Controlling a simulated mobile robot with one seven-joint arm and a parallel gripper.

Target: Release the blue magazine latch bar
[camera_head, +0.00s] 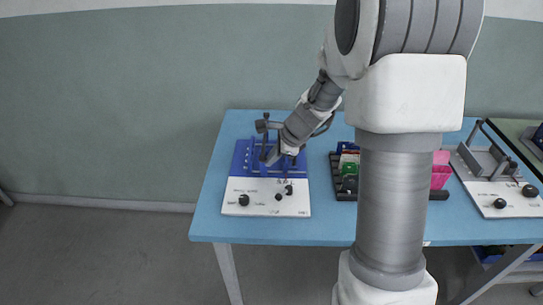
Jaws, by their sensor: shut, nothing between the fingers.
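A fixture with a blue upper part (238,158) and a white front panel (262,208) lies on the left part of the table. The blue part appears to carry the magazine and its latch bar, but the bar itself is too small to tell apart. Several black knobs stand on the white panel. My gripper (273,156) is over the blue part, pointing down and left, and is shut with nothing in it. I cannot tell whether it touches the fixture. My arm and wrist hide part of the blue part's right side.
The light blue table (220,225) has free room at its left and front edges. A black rack (345,187) with coloured items stands right of the fixture, partly behind my arm. A pink container (440,175) and another white panel device (505,200) are further right.

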